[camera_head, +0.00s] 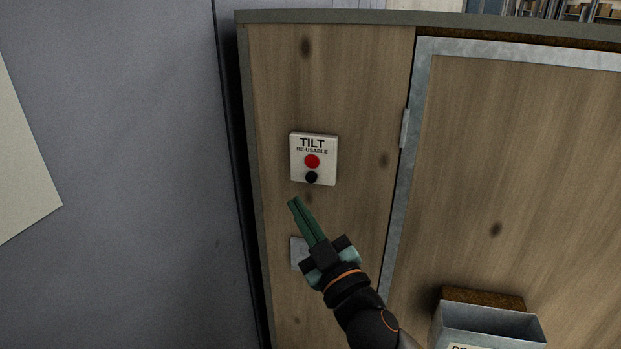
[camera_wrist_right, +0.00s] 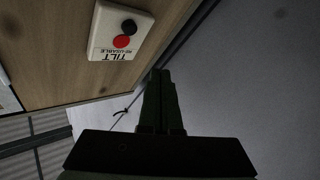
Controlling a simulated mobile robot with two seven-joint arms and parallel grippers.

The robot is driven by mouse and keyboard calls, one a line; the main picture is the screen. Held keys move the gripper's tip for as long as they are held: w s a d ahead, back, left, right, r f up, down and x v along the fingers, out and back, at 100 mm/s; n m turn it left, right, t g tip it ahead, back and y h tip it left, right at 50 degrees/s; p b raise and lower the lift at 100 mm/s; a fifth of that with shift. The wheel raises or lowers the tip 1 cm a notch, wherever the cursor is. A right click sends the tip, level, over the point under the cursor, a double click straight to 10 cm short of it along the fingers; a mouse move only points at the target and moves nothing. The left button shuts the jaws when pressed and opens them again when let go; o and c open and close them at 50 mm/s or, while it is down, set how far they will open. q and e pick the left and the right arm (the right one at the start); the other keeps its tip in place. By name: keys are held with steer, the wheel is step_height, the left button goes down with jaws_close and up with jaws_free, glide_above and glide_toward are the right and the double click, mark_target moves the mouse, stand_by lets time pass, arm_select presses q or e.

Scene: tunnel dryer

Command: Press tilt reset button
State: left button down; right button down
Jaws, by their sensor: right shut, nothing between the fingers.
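A white plate labelled "TILT RE-USABLE" (camera_head: 325,175) is fixed on a wooden panel. It carries a red button (camera_head: 312,161) with a smaller black button (camera_head: 311,177) below it. My right gripper (camera_head: 293,203) is shut and empty, its dark green fingertips below the plate and apart from it in the picture. In the right wrist view the plate (camera_wrist_right: 104,32) appears inverted at the upper left, with the red button (camera_wrist_right: 121,42) and black button (camera_wrist_right: 129,26). The gripper fingers (camera_wrist_right: 158,75) are together there, beside the panel. My left gripper is not in view.
A grey plate (camera_head: 298,253) on the panel is partly hidden behind my right gripper. A metal-framed wooden door (camera_head: 530,160) is to the right, with an open metal box (camera_head: 489,325) low on it. A grey wall (camera_head: 130,150) fills the left side.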

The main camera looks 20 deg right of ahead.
mark_target(311, 178)
steer(key=w+d, duration=0.2)
steer(key=w, duration=0.1)
steer(key=w+d, duration=0.1)
steer(key=shift+w+d, duration=0.1)
steer(key=shift+w, duration=0.3)
stand_by(0.9)
steer(key=shift+w+d, duration=0.1)
stand_by(0.9)
steer(key=shift+w+d, duration=0.15)
steer(key=shift+w, duration=0.1)
steer(key=shift+w+d, duration=0.3)
steer(key=shift+w, duration=0.1)
stand_by(0.7)
stand_by(0.4)
steer(key=shift+s+a, duration=0.55)
steer(key=shift+s, duration=0.25)
